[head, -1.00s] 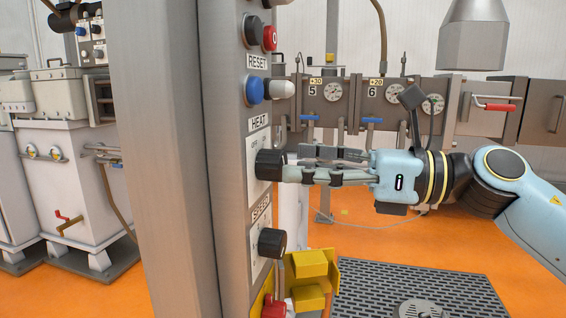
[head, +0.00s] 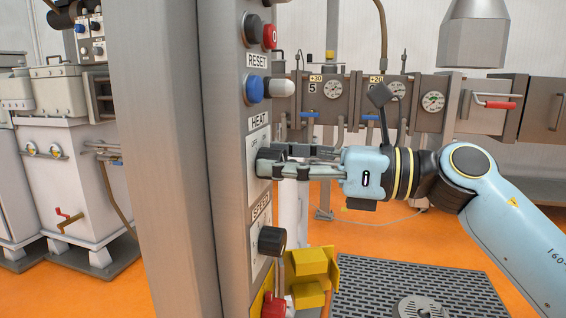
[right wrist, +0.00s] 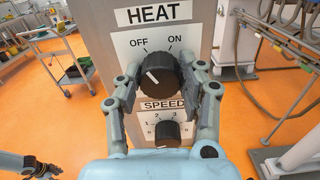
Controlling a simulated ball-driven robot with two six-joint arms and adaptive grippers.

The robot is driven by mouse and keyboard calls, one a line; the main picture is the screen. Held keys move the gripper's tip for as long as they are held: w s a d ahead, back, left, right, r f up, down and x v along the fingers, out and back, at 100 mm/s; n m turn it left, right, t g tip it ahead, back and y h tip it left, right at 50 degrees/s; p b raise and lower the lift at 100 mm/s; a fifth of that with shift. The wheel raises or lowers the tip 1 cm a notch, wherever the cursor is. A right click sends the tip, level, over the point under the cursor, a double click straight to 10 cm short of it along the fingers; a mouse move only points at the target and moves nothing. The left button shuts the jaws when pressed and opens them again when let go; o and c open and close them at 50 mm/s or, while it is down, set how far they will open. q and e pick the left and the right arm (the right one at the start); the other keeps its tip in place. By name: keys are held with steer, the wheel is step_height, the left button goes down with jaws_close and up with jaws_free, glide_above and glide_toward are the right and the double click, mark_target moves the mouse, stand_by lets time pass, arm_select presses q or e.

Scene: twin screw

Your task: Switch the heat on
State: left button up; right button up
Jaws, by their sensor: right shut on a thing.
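The black HEAT knob (right wrist: 161,77) sits on a white plate (right wrist: 190,46) marked OFF and ON, on the grey panel. Its white pointer line slants up and left, on the OFF side. My right gripper (head: 268,162) reaches in from the right and is shut on the knob, one finger on either side of it in the right wrist view. In the head view the fingers hide most of the knob. My left gripper is not seen in the head view.
The black SPEED knob (head: 272,240) is just below, with a yellow bracket (head: 312,263) under it. Above are a blue button (head: 255,89), a white one (head: 281,88) and a red one (head: 270,38). Open orange floor (head: 390,245) lies to the right.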

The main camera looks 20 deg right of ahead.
steer(key=shift+c, duration=1.2)
steer(key=shift+r+m+p, duration=0.15)
steer(key=shift+m+p, duration=0.65)
steer(key=shift+p, duration=0.25)
steer(key=m+p, duration=0.7)
steer(key=p, duration=0.1)
steer(key=shift+m+p, duration=0.3)
steer(key=shift+f+m+p, duration=0.2)
steer(key=shift+m+p, duration=1.2)
steer(key=o, duration=1.2)
